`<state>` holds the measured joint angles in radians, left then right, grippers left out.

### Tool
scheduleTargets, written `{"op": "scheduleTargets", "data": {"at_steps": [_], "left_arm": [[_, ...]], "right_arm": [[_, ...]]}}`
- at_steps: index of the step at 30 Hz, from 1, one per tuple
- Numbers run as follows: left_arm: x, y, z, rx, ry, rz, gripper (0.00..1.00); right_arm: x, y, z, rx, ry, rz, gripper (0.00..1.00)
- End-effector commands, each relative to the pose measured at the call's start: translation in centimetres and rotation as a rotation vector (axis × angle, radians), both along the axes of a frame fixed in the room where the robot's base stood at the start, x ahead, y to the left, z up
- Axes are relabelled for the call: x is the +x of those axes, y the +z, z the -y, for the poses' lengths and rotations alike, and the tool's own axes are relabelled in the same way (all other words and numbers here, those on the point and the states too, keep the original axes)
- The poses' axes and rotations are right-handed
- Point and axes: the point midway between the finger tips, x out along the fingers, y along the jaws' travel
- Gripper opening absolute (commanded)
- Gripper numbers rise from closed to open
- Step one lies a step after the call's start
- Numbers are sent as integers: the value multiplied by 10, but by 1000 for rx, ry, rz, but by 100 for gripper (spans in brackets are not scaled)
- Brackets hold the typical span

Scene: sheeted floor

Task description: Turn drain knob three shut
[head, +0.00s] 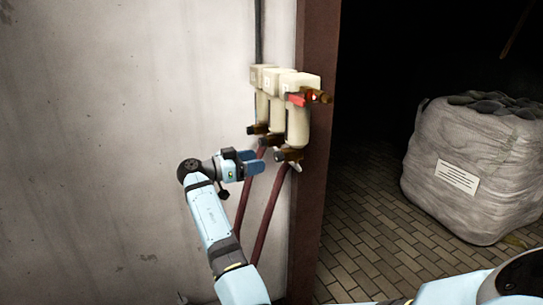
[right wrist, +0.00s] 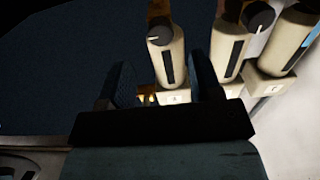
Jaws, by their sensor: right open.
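Three cream filter units hang in a row on the wall, each with a dark drain knob below its bowl. In the head view these are the left knob (head: 257,128), the middle knob (head: 272,140) and the right knob (head: 289,155), nearest the door frame. Their number labels are too small to read. My left gripper is out of view.
Dark red pipes (head: 268,210) slant down below the units. A brown door frame (head: 309,220) stands close on the right. Beyond it, a full sack (head: 470,165) rests on the brick floor (head: 365,215).

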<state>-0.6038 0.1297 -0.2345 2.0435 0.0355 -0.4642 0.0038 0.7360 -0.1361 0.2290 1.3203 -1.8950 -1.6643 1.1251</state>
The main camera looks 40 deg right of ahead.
Motion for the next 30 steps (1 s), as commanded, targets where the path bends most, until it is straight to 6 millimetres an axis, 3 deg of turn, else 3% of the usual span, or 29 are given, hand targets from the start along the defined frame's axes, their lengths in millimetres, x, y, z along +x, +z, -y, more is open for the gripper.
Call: {"op": "scheduleTargets", "data": {"at_steps": [3,9,22,28,30], "left_arm": [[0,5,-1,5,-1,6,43],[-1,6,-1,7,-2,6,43],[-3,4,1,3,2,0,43],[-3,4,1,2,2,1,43],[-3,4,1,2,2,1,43]], "right_arm": [[-8,2,24,-1,-2,1,59],[-16,1,50,0,0,0,59],[-19,0,60,0,2,0,59],[-19,0,60,0,2,0,15],[-19,0,60,0,1,0,9]]}}
